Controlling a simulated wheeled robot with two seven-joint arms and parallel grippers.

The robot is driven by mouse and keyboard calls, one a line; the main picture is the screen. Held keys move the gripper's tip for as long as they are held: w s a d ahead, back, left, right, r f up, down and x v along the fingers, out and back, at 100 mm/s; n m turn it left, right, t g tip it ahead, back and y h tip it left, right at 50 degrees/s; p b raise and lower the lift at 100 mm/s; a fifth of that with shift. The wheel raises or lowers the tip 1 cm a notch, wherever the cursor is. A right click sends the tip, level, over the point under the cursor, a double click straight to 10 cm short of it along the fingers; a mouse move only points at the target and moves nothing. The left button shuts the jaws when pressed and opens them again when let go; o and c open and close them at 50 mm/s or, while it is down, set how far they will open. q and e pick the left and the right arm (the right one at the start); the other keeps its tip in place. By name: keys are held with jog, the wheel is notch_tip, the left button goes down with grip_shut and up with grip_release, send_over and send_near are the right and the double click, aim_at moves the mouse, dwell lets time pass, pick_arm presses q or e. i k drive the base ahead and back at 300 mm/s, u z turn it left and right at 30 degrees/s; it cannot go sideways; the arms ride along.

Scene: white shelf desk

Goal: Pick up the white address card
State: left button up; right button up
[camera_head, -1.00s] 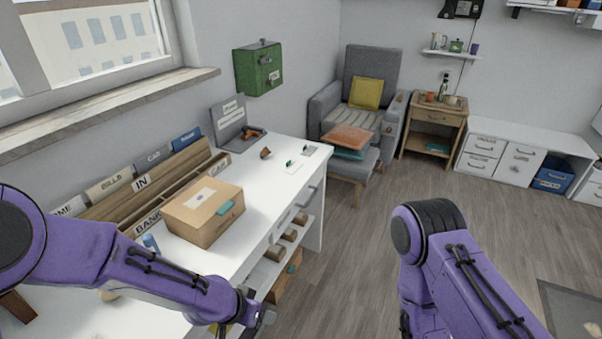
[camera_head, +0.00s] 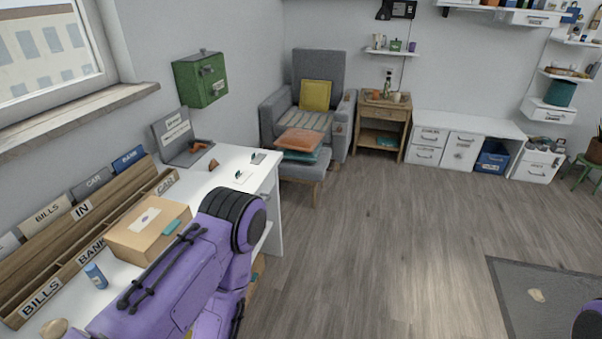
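A small white card (camera_head: 241,177) lies flat on the white desk (camera_head: 228,158), towards its far right end, with a small dark green mark on it. A second small pale card (camera_head: 258,158) lies just beyond it, near the desk's far edge. I cannot read either one, so I cannot tell which is the address card. My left arm crosses the lower left of the view, in front of the desk's near part; its gripper is not in view. Only a purple bit of my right arm shows at the lower right corner, without its gripper.
A cardboard box (camera_head: 141,244), a blue can (camera_head: 96,276) and a wooden sorter (camera_head: 62,247) with labelled dividers stand on the desk. A grey folder-like stand (camera_head: 172,138) is at its back. An armchair (camera_head: 297,122) and ottoman (camera_head: 301,168) stand beyond.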

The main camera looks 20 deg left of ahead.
aim_at(240, 178)
jog(key=z, duration=0.25)
jog(key=i, duration=1.15)
jog(key=u, duration=1.35)
